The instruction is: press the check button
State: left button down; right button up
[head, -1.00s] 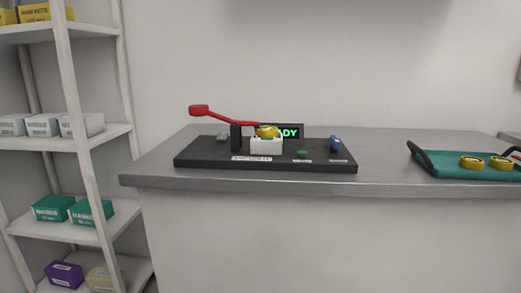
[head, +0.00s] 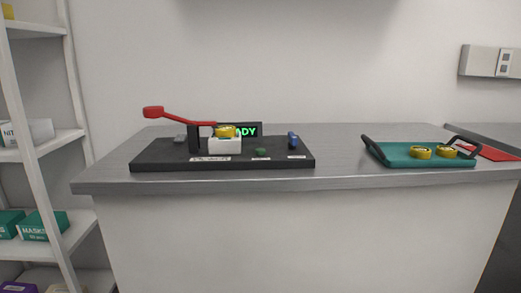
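The flatness interferometer is a black base plate (head: 175,156) on the grey counter. A green button (head: 261,152) sits on its front right part, with a small white label in front whose text is too small to read; I cannot tell whether it is the check button. A yellow ring-like part (head: 226,131) sits on a white block (head: 225,145), under the end of a red-handled lever (head: 165,113). A display (head: 246,131) behind shows green letters "ADY", the rest hidden. A blue knob or switch (head: 293,140) stands at the right. Neither gripper is in view.
A teal tray (head: 390,157) with black handles holds two yellow parts (head: 420,152) on the counter's right. A red sheet (head: 495,153) lies beyond it. White shelves (head: 62,150) with boxes stand at the left. Bare counter (head: 340,150) lies between base and tray.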

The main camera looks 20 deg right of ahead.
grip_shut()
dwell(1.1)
